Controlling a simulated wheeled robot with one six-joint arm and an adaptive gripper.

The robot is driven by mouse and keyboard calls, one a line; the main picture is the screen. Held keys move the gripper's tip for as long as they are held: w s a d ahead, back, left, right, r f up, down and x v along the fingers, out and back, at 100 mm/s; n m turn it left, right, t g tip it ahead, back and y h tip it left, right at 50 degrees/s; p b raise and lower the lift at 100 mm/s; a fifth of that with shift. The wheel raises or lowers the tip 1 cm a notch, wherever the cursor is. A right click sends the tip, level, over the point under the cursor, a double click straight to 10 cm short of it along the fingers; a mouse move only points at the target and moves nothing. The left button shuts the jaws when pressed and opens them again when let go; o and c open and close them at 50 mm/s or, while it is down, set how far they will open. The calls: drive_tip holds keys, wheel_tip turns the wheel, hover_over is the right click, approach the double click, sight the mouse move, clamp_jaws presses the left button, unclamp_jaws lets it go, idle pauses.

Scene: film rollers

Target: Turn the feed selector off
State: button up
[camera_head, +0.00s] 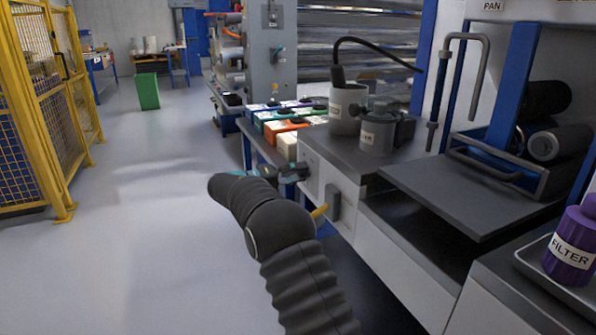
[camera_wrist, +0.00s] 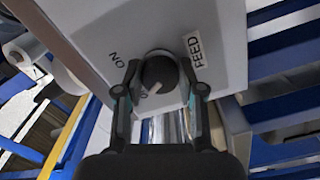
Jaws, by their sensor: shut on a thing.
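The feed selector (camera_wrist: 160,72) is a dark round knob on a light panel, in the wrist view. A FEED label (camera_wrist: 195,51) is beside it on the right, and an ON label (camera_wrist: 117,60) is to its upper left. The knob's pale pointer mark points to the lower left, towards a small mark partly hidden by my left finger. My gripper (camera_wrist: 160,66) is shut on the knob, one finger on each side. In the head view my gripper (camera_head: 298,172) is at the left face of the white machine cabinet, and the knob is hidden there.
Grey pots (camera_head: 346,110) stand on the cabinet top. Coloured bins (camera_head: 285,131) are behind my gripper. The floor to the left is clear up to a yellow cage (camera_head: 40,100).

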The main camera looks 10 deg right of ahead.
idle(0.5)
drive_tip(key=o, duration=1.1)
drive_tip(key=shift+o, duration=0.2)
drive_tip(key=v, duration=1.2)
drive_tip(key=shift+w+n, duration=0.1)
drive_tip(key=shift+n, duration=0.2)
